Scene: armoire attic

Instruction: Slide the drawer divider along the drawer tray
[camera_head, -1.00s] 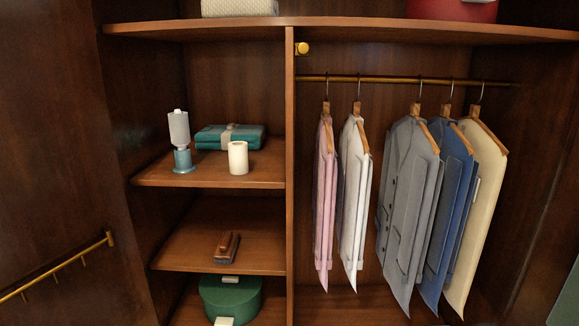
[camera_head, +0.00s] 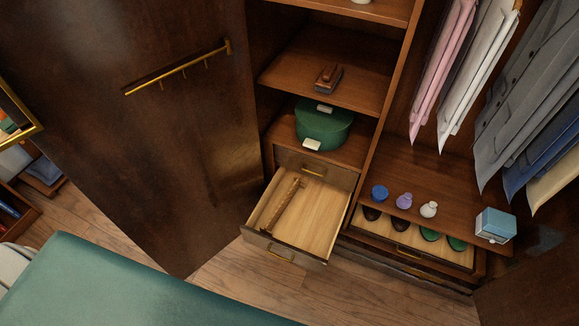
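The drawer tray (camera_head: 315,222) is a pale wooden open drawer, pulled out below the shelves in the head view. The drawer divider (camera_head: 281,205) is a brown wooden bar lying inside it, toward the tray's left side and slightly slanted in the picture. A brass handle (camera_head: 281,252) is on the tray's front. Neither of my grippers shows in the head view.
The wardrobe door (camera_head: 150,120) stands open at left. A shoe drawer (camera_head: 384,232) is open at right. A green padded surface (camera_head: 120,290) fills the lower left.

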